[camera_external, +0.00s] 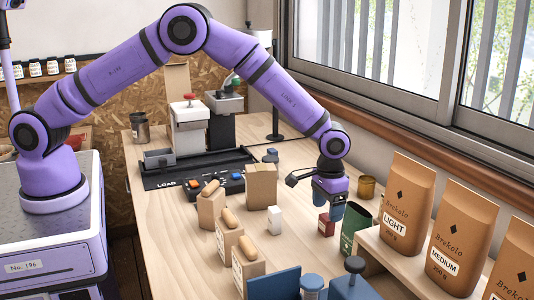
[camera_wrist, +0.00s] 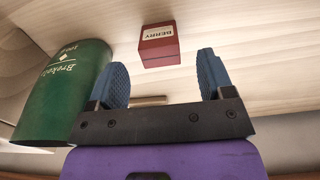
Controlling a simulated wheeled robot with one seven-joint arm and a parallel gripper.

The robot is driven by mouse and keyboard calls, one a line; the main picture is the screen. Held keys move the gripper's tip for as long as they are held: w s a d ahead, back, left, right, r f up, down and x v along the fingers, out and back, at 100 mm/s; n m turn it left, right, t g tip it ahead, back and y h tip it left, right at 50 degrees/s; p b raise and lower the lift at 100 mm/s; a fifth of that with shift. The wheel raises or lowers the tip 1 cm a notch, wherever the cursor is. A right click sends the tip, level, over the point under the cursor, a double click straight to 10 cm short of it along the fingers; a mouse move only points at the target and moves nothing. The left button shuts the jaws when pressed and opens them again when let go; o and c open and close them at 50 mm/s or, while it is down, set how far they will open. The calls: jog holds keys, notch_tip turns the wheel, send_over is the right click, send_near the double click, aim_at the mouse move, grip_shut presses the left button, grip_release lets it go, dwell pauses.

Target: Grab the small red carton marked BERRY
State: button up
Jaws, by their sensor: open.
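The small red carton (camera_external: 326,225) stands on the wooden table below my gripper in the external view. In the wrist view the red carton (camera_wrist: 160,50) shows its white label reading BERRY, upside down, ahead of and between the fingertips. My gripper (camera_wrist: 158,75) is open with two blue ridged fingers, and nothing is between them. In the external view my gripper (camera_external: 328,198) points down, just above the carton and close to it. I cannot tell the exact gap.
A green Brekolo container (camera_wrist: 62,95) stands close beside the carton; it also shows in the external view (camera_external: 355,222). A small white box (camera_external: 274,220) is to the left. Brown coffee bags (camera_external: 407,205) stand on a shelf at right. A brass cup (camera_external: 367,187) is behind.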

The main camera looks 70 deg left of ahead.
aim_at(326, 217)
jog(key=shift+s+f, duration=0.15)
jog(key=shift+f, duration=2.6)
jog(key=shift+c, duration=0.2)
jog(key=c, duration=1)
